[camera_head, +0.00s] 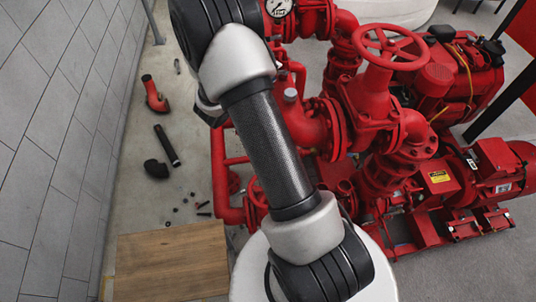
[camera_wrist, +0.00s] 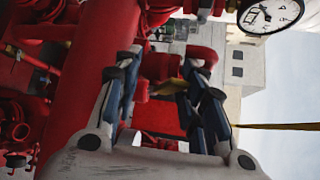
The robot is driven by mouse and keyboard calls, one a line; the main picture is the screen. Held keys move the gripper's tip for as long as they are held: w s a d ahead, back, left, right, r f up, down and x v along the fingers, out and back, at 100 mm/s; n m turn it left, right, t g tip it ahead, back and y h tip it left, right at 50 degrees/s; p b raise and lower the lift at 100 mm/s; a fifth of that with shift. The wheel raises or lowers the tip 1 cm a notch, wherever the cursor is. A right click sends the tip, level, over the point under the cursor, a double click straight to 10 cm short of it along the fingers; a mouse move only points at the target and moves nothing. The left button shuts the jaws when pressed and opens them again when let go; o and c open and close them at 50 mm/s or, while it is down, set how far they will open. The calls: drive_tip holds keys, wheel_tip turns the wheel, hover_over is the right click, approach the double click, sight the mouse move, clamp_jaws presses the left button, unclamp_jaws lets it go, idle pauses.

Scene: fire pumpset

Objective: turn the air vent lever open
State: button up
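In the wrist view my gripper (camera_wrist: 165,62) is open, with its two dark fingers apart and red pump parts showing behind the gap. A small brass-yellow piece (camera_wrist: 168,86) shows between the fingers, close to the right one. It may be the air vent lever, but it is too small and dark to be sure, and I cannot tell whether a finger touches it. In the head view my arm covers the top left of the pumpset, and my gripper is out of sight there. I cannot make out the lever in the head view.
A thick red pipe (camera_wrist: 88,60) stands close left of my fingers. A pressure gauge (camera_wrist: 270,12) is at upper right; it also shows in the head view (camera_head: 279,7). A red handwheel (camera_head: 390,46) stands right of my arm. Loose fittings (camera_head: 156,168) lie near the wall.

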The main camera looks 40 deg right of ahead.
drive_tip(key=s+a+f+n+h+b, duration=0.1)
drive_tip(key=s+a, duration=0.1)
drive_tip(key=a, duration=0.7)
drive_tip(key=s+a+f+n+h, duration=0.1)
drive_tip(key=s+a, duration=0.1)
drive_tip(key=a, duration=0.6)
drive_tip(key=s+d+r+m+g+y+b, duration=0.2)
drive_tip(key=s+r+m+g+y, duration=0.3)
drive_tip(key=s+m, duration=0.75)
drive_tip(key=s+a+r+m+y+b, duration=0.1)
drive_tip(key=s+a+m+y, duration=0.4)
drive_tip(key=m, duration=0.9)
drive_tip(key=shift+s+a+r+y, duration=0.4)
drive_tip(key=shift+s+a, duration=0.1)
drive_tip(key=shift+s, duration=0.95)
drive_tip(key=shift+c, duration=0.3)
